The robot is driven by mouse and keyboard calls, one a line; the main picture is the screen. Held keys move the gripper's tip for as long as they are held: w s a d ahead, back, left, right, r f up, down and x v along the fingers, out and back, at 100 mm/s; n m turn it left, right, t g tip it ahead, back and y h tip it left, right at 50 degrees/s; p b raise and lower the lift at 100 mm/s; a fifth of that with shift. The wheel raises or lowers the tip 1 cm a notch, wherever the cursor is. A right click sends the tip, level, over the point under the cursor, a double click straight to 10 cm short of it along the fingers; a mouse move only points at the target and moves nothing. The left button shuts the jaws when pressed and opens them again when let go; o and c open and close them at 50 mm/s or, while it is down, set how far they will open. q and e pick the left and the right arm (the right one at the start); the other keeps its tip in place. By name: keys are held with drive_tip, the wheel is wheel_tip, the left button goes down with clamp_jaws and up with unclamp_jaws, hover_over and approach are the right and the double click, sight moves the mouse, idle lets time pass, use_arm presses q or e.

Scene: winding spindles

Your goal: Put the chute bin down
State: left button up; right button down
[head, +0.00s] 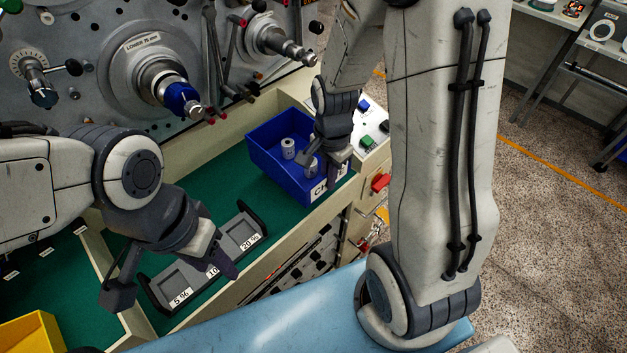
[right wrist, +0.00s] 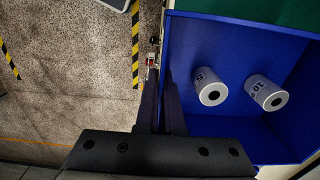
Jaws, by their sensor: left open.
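The chute bin (head: 262,158) is a blue open box with a white label starting "CH" on its front, at the centre of the head view. Two grey numbered cylinders (head: 288,148) stand inside it; they also show in the right wrist view (right wrist: 265,93). My right gripper (head: 325,172) is shut on the bin's wall, with one finger on each side of it in the right wrist view (right wrist: 161,110). Whether the bin's base touches the green bench top (head: 203,178) cannot be told. My left gripper (head: 172,281) is open and empty over a dark three-pocket tray (head: 157,299).
The tray has labels such as 5 % and 20 %. A winding machine (head: 110,85) with spindles stands behind the bench. A panel with buttons and a red switch (head: 381,182) is right of the bin. A yellow bin (head: 32,335) is at lower left. Green bench between tray and bin is clear.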

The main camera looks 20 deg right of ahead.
sight(317, 175)
drive_tip(key=w+f, duration=0.2)
drive_tip(key=w, duration=0.1)
drive_tip(key=w+a+p, duration=0.1)
drive_tip(key=shift+w+f, duration=0.2)
drive_tip(key=shift+f, duration=0.2)
wheel_tip(317, 175, down, 4)
drive_tip(key=shift+r+p, duration=0.15)
drive_tip(key=shift+p, duration=0.3)
drive_tip(key=shift+f, duration=0.25)
drive_tip(key=shift+f, duration=0.15)
drive_tip(key=c, duration=1.1)
unclamp_jaws()
drive_tip(key=shift+o, duration=0.2)
